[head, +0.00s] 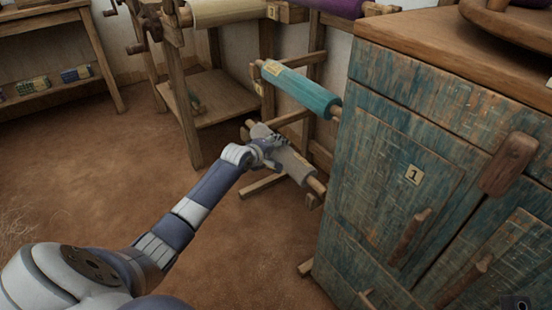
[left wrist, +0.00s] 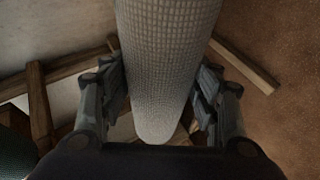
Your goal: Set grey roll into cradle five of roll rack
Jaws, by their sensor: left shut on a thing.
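The grey roll (head: 295,168) is low at the roll rack (head: 317,45), below a teal roll (head: 302,92). Its wooden core end shows at the right. My left gripper (head: 268,150) is shut on the grey roll. In the left wrist view the woven grey roll (left wrist: 165,60) lies between the two fingers of my left gripper (left wrist: 160,85), one on each side. The roll is at the rack's lowest visible level; whether it rests in a cradle or hangs just off it cannot be told. My right gripper is not in view.
A worn blue-green cabinet (head: 400,180) marked 1 stands close on the right and hides part of the rack. A wooden frame with a cream roll (head: 230,12) stands behind. A shelf (head: 45,90) is at the far left. The brown floor at left is clear.

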